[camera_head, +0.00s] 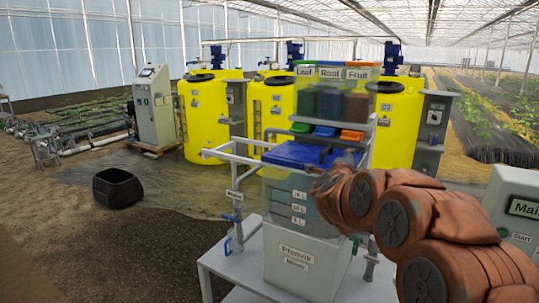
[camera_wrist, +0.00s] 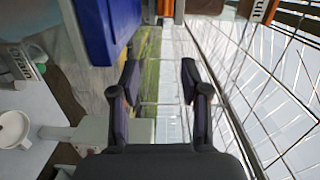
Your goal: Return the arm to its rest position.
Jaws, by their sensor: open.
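My arm, in a brown-orange cover, reaches in from the right of the head view, its folded links in front of the Plenvik mixer (camera_head: 300,240). My gripper (camera_wrist: 160,75) shows in the wrist view with its two dark fingers spread apart and nothing between them. In the head view the gripper is mostly hidden behind the arm's end, near the mixer's blue lid (camera_head: 300,153). A blue part also shows close by at the upper left of the wrist view (camera_wrist: 108,30).
Shelves with Leaf, Root and Fruit bins (camera_head: 331,103) stand above the mixer. A control box labelled Main (camera_head: 520,208) is at the right edge. Yellow tanks (camera_head: 207,118) stand behind. A black tub (camera_head: 117,188) lies on open floor at left.

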